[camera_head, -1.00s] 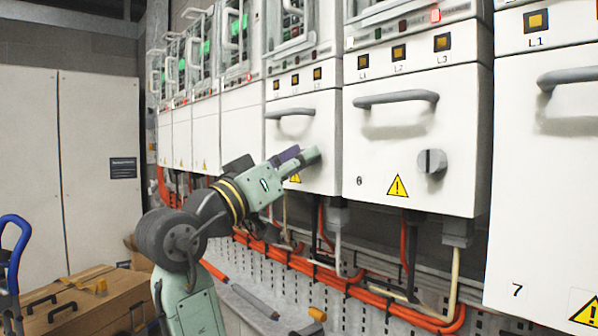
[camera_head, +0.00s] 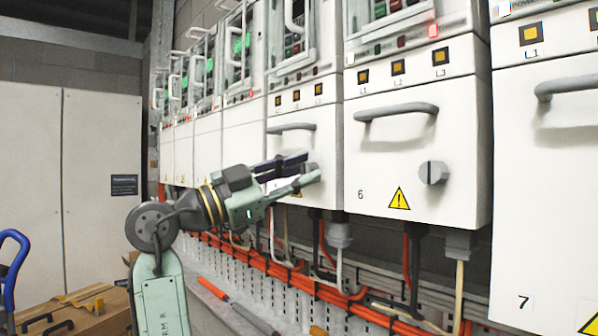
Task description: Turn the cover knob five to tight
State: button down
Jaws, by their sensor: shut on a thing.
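The cover of unit five (camera_head: 288,140) is a white panel with a grey bar handle (camera_head: 291,127) at its top. Its grey knob (camera_head: 313,168) shows only in part at the lower right of the cover, behind my fingertips. My gripper (camera_head: 304,171) reaches in from the left, with one dark purple finger above and one pale green finger below. It is shut on the knob. The fingers hide most of the knob, so I cannot tell its exact angle.
Cover six (camera_head: 375,200) is close on the right, with its own handle (camera_head: 396,111), knob (camera_head: 433,173) and warning triangle. Cover seven (camera_head: 540,190) is further right. Orange cables (camera_head: 285,272) run below the covers. A wooden case (camera_head: 85,305) stands at lower left.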

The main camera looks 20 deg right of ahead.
jog(key=shift+r+m, duration=0.1)
jog(key=shift+m, duration=0.6)
jog(key=shift+m+g, duration=0.3)
jog(key=shift+g, duration=0.1)
jog(key=c, duration=1.3)
grip_release()
jog(key=shift+c, duration=0.2)
jog(key=v, duration=1.2)
